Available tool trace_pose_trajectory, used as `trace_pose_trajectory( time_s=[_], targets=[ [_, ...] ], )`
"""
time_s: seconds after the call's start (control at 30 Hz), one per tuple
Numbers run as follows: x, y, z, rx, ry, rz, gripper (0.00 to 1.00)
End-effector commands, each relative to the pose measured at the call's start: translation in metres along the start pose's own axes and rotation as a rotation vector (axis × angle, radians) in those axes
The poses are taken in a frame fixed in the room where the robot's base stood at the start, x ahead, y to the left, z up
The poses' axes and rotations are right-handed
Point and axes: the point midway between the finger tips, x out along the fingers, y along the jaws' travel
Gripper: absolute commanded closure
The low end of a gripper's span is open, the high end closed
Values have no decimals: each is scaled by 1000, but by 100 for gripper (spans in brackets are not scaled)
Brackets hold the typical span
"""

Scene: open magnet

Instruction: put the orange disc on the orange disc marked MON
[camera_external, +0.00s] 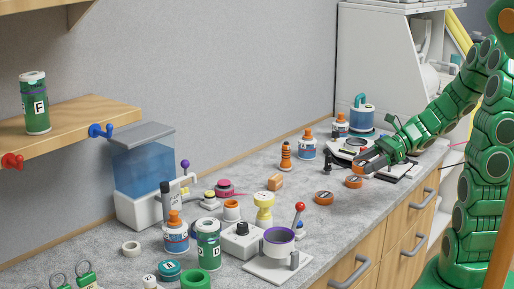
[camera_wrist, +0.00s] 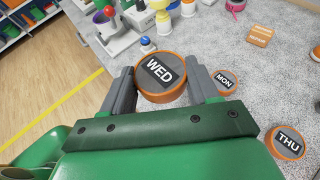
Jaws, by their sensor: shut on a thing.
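My gripper (camera_wrist: 165,92) is shut on an orange disc marked WED (camera_wrist: 161,76), which sits between the two fingertips with its dark label facing the wrist camera. The orange disc marked MON (camera_wrist: 225,82) lies on the grey bench just right of the right finger, and looks smaller and lower than the held disc. In the external view my gripper (camera_external: 367,163) reaches over the bench from the right. There an orange disc (camera_external: 323,198) lies on the bench left of the gripper, and more orange shows at the fingertips. Those labels are too small to read.
Another orange disc marked THU (camera_wrist: 286,142) lies at the lower right of the wrist view. An orange block (camera_external: 275,182), an orange-striped cone (camera_external: 286,156), and a pot with a red-knobbed lever (camera_external: 279,250) stand on the bench. Bare bench surrounds the MON disc.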

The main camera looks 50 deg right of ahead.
Motion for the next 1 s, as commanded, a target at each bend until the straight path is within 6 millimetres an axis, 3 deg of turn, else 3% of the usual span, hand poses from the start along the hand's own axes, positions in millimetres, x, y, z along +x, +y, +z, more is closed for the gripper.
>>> trace_pose_trajectory(
  time_s=[0.5,1.0],
  targets=[
    [9,-19,-3,-3,-5,-18,71],
    [46,-77,-19,-4,-2,-15,71]
  ],
)
